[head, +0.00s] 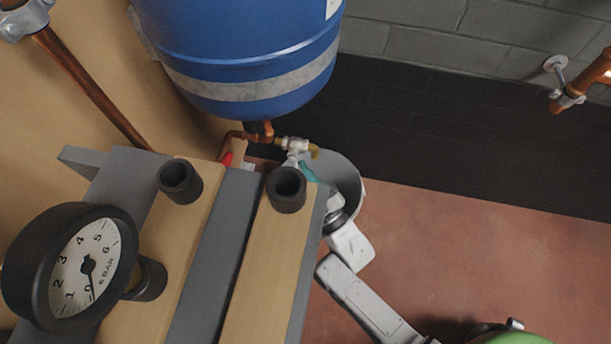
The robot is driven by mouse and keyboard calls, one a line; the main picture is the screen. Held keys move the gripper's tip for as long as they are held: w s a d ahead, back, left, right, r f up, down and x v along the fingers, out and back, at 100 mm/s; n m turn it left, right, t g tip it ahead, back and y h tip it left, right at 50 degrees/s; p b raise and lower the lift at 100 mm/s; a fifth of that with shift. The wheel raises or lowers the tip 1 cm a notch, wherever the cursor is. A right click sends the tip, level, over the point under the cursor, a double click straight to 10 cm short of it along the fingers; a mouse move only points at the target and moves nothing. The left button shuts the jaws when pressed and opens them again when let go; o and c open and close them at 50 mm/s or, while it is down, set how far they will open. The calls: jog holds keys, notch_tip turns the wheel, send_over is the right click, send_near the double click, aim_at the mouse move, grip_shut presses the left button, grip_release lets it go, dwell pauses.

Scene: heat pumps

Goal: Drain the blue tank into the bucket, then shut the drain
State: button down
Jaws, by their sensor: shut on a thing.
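The blue tank (240,50) with a grey band hangs at the top centre. Below it, a copper pipe leads to a drain valve (293,145) with a brass spout (314,152) and a teal lever (307,172). A grey bucket (347,177) stands below the spout, its left part hidden behind the pump block. My gripper (324,192) reaches in from the lower right, over the bucket in this view. It appears shut on the teal lever's lower end, but the pump block partly hides the fingertips. I cannot see water flowing.
A pressure gauge (86,268) and two black pipe stubs (181,181) stand in the left foreground on a wood and grey block. A red handle (227,158) shows left of the valve. Copper pipe (585,82) is at the right. Reddish floor (480,250) is open at right.

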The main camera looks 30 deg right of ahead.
jog(key=m+t+h, duration=0.1)
jog(key=m, duration=0.1)
jog(key=w+a+m+t+h, duration=0.1)
jog(key=m+t+h, duration=0.1)
jog(key=m, duration=0.1)
jog(key=shift+w+a+f+m+h, duration=0.2)
jog(key=shift+f+m+h, duration=0.1)
jog(key=shift+f+h, duration=0.1)
jog(key=shift+m, duration=0.3)
jog(key=c, duration=1.4)
grip_release()
jog(key=shift+o, duration=0.2)
